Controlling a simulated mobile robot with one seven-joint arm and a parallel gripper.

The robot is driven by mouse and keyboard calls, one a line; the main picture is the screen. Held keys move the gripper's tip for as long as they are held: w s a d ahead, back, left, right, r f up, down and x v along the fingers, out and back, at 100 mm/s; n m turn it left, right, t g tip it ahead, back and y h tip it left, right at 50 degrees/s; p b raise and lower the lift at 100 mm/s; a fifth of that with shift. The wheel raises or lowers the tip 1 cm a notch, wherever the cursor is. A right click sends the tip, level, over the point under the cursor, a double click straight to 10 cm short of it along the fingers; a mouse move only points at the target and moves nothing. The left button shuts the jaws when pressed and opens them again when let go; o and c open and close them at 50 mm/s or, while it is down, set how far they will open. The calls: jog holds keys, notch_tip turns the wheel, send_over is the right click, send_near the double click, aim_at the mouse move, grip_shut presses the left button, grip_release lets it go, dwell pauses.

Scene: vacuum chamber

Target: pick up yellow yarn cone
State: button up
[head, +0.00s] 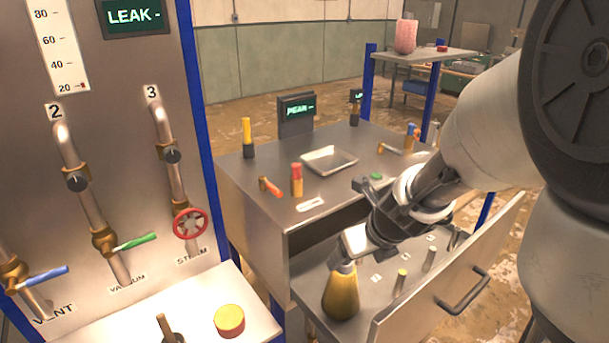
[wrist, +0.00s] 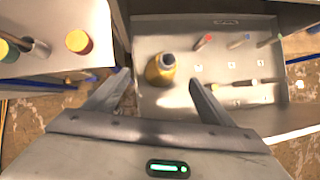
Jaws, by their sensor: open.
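The yellow yarn cone (head: 341,294) stands upright in the open drawer (head: 373,330), near its left end. In the wrist view the cone (wrist: 160,70) shows from above, ahead of the fingertips and between their lines. My gripper (head: 348,247) is just above the cone in the head view, and its lower end overlaps the cone's top there. I cannot tell whether a finger touches the cone.
Several small pegs (head: 400,280) stand in the drawer right of the cone. The drawer's front wall with its handle (head: 464,292) is close by. A ledge with a yellow button (head: 229,320) is at the left. The metal table (head: 240,188) holds a tray (head: 329,160).

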aim_at(347, 266)
jog(key=w+f+b, duration=0.2)
jog(key=f, duration=0.1)
jog(key=w+f+m+b, duration=0.1)
jog(key=w+f+b, duration=0.1)
jog(key=f+b, duration=0.1)
jog(key=w+f+m+b, duration=0.1)
jog(key=w+f+b, duration=0.1)
jog(key=f, duration=0.3)
jog(key=shift+w+a+b, duration=0.1)
jog(key=shift+b, duration=0.2)
jog(key=shift+w+b+x, duration=0.25)
jog(key=shift+b+x, duration=1.25)
jog(key=shift+x, duration=1.5)
jog(key=shift+r, duration=0.2)
jog(key=shift+r, duration=0.1)
grip_shut()
